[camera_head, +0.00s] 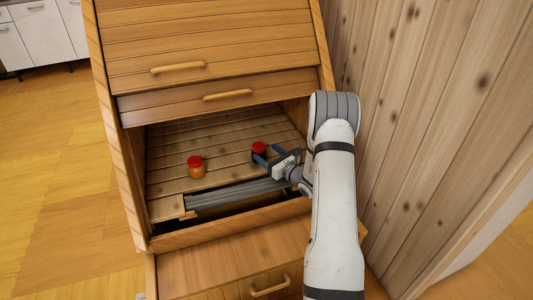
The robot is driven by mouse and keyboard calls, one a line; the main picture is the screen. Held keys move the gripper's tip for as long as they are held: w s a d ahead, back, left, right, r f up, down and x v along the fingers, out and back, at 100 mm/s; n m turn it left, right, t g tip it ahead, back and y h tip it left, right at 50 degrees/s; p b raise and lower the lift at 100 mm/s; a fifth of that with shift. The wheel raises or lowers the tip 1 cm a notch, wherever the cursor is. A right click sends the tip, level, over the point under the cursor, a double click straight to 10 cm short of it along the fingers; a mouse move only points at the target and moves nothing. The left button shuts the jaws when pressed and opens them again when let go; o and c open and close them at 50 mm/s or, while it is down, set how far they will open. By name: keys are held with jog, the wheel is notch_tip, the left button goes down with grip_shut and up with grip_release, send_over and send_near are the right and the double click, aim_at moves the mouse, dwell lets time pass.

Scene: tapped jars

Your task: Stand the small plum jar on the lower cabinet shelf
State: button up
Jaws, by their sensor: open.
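The small plum jar (259,156) has a dark body and a red lid. It stands upright on the slatted wooden shelf (215,145) inside the open cabinet (137,190), toward the right side. My gripper (268,154) reaches in from the right at the jar, its blue fingers apart. One finger is at the jar's front and the other at its right rear. Whether either finger touches the jar I cannot tell. The fingers hide part of the jar's lower body.
An amber jar with a red lid (196,168) stands to the left on the same shelf. A grey ribbed strip (235,193) and a dark gap lie along the shelf's front. The slatted front (215,88) hangs above the opening. A plank wall (425,100) stands close on the right.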

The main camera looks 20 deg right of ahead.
jog(key=shift+s+d, duration=0.2)
jog(key=shift+s, duration=0.3)
jog(key=p+v, duration=0.2)
jog(key=v, duration=0.6)
